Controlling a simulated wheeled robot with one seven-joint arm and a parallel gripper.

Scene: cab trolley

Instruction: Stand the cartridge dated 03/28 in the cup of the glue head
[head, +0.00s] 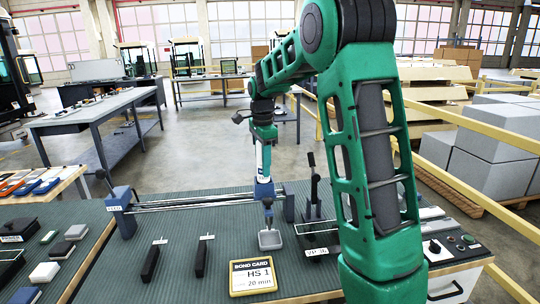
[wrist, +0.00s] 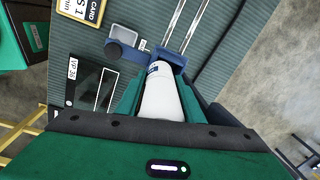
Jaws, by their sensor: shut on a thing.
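My gripper (head: 263,136) is shut on a white cartridge (head: 263,158) with a blue band at its lower end. The cartridge hangs about upright. In the wrist view, the cartridge (wrist: 162,96) lies between the two green fingers; its date cannot be read. The blue glue head (head: 264,190) is at the right end of the rails, its nozzle above a small grey tray (head: 270,240). The cartridge's lower end appears just above the glue head; I cannot tell whether it touches the cup. The glue head (wrist: 128,52) also shows in the wrist view.
Two rails (head: 190,202) run left to an end block (head: 121,210). A black lever stand (head: 313,200) is close right of the head. A yellow-framed card (head: 252,277) and two black-handled tools (head: 152,262) lie in front. The bench middle is otherwise clear.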

